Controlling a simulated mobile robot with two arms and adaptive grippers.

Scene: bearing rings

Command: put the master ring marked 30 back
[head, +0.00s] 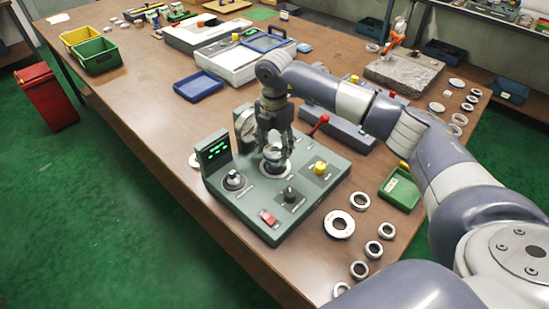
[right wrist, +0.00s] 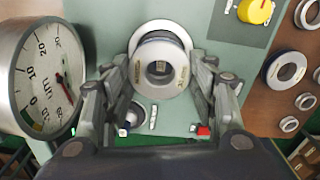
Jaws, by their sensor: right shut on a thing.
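My right gripper (head: 273,142) points down over the green-grey gauge unit (head: 315,193), and its fingers are closed on a silver metal ring. In the right wrist view the gripper (right wrist: 160,88) has this ring (right wrist: 160,64) between its fingers, seen nearly face on. Small marks show on its face, but I cannot read a number. Behind it is a round pale part of the unit (head: 275,170). I cannot tell whether the ring touches it. My left gripper is not in view.
A dial gauge (right wrist: 45,75) stands close beside the gripper. Several loose rings (head: 340,224) and a green tray (head: 399,190) lie to the right. A blue tray (head: 198,86) sits behind.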

